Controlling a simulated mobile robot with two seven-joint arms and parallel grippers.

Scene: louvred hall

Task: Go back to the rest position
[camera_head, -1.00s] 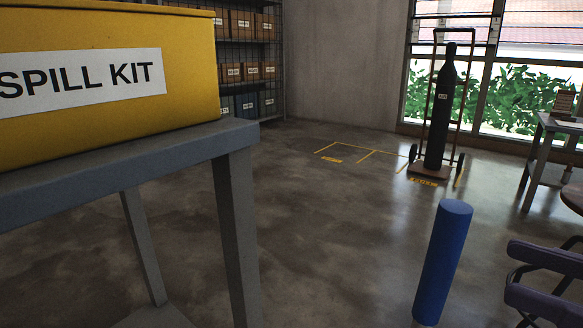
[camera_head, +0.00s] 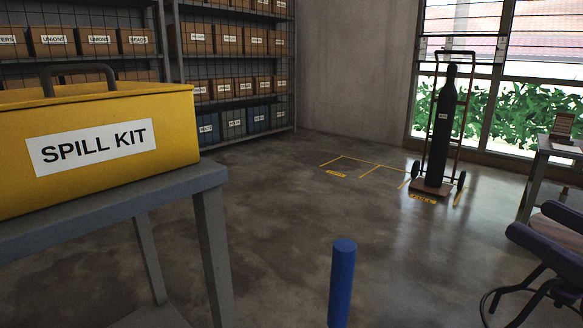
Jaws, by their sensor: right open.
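My right gripper (camera_head: 527,220) is at the right edge of the head view. Its two dull purple fingers point left and are apart, with nothing seen between them. Part of it is cut off by the frame edge. Dark linkage and a thin black loop show below it. My left gripper is not in view.
A yellow spill kit box (camera_head: 165,98) sits on a grey table (camera_head: 165,190) at left. A blue post (camera_head: 342,285) stands low in the middle. A gas cylinder (camera_head: 441,125) on a trolley and shelves (camera_head: 230,65) are farther back. Open floor lies between.

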